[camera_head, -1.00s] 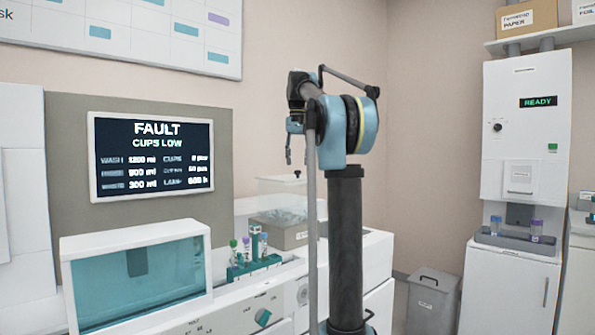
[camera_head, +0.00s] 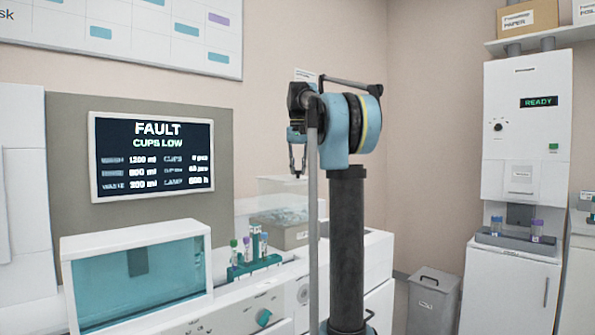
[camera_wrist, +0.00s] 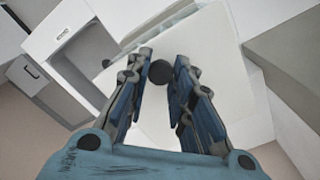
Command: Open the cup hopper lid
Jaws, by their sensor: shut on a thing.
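The cup hopper (camera_head: 276,205) is a clear box on the analyser's worktop, behind the tube rack. Its lid (camera_head: 270,180) looks level and closed, and pale cups show dimly inside. The lid has a small round black knob (camera_wrist: 160,72), which stands between my fingertips in the wrist view. My gripper (camera_head: 297,172) points down at the lid. In the wrist view my gripper (camera_wrist: 161,70) is shut on the knob. In the head view the fingers hide the knob, and my arm hides the hopper's right part.
A rack (camera_head: 253,264) with several capped tubes stands in front of the hopper. A screen (camera_head: 151,157) reads FAULT, CUPS LOW. A teal-windowed cover (camera_head: 137,280) is at front left. A grey bin (camera_head: 432,300) and a white READY machine (camera_head: 525,140) stand at right.

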